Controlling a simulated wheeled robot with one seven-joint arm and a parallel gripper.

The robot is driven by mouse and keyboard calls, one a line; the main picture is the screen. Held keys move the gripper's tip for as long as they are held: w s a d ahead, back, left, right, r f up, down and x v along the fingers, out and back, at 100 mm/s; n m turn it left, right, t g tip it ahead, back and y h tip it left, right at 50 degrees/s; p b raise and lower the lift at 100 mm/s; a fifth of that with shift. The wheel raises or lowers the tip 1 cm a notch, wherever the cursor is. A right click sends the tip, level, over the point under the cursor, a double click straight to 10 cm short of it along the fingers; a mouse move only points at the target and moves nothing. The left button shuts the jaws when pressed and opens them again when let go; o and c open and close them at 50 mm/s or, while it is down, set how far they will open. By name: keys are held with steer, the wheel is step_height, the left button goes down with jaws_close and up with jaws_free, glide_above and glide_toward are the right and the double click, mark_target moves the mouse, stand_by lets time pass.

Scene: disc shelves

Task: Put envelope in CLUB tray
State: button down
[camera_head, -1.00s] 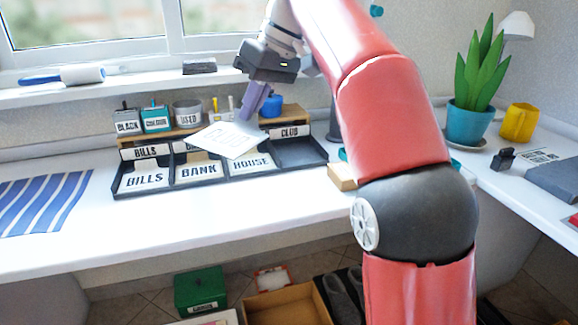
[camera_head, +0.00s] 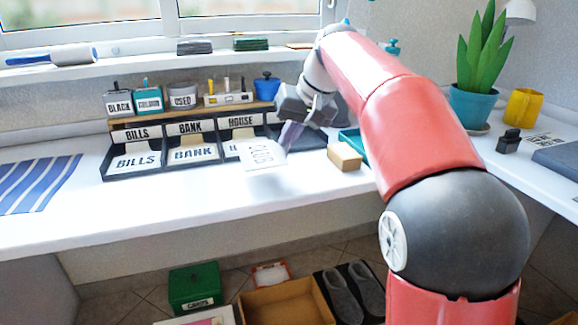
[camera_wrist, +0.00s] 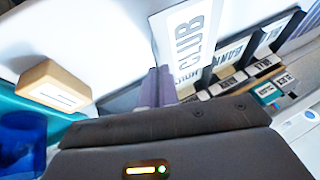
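My gripper (camera_head: 288,136) is shut on a white envelope marked CLUB (camera_head: 262,155). In the wrist view the envelope (camera_wrist: 187,42) stands out beyond the purple fingers (camera_wrist: 156,88). The black tray row (camera_head: 134,174) has BILLS, BANK and HOUSE labels showing. The rightmost compartment (camera_head: 312,140), the CLUB tray, is partly behind my gripper, and its label is hidden. What shows of its floor looks empty.
A wooden block (camera_head: 345,156) sits just right of the tray row, beside a teal tray (camera_head: 353,137). Small pots and a blue cup (camera_head: 266,87) stand on the shelf behind. The white desk in front (camera_head: 200,205) is clear.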

steer(key=shift+f+b, duration=0.55)
steer(key=shift+f, duration=1.9)
steer(key=shift+f, duration=0.1)
steer(key=shift+f, duration=0.15)
steer(key=c, duration=1.7)
jaws_free()
